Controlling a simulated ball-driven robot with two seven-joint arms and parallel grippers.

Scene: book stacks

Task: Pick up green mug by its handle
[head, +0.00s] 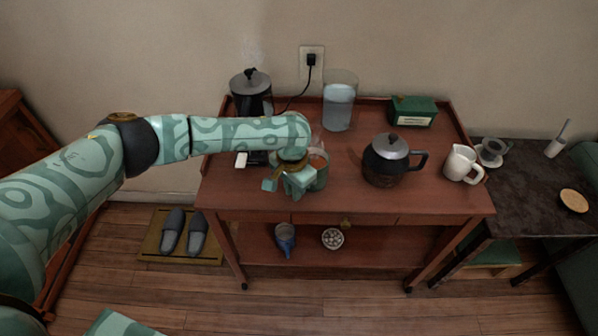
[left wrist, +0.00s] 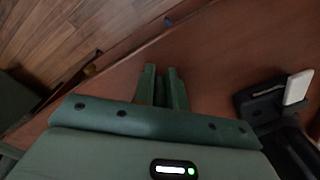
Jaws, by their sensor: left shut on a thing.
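The green mug (head: 321,175) stands on the left part of the wooden cart top, with a brownish inside showing at its mouth. My left gripper (head: 290,185) is right against the mug's left side and shut on it, at the handle side. The handle itself is hidden behind the gripper. In the left wrist view the two fingers (left wrist: 162,78) are close together over the cart top, and the mug cannot be made out there. My right gripper is not in view.
A black kettle (head: 251,95) stands behind my arm, a water jug (head: 339,107) at the back, a green box (head: 413,112) behind a glass coffee pot (head: 386,163), and a white pitcher (head: 461,164) at the right. The cart's front edge (head: 370,216) is clear.

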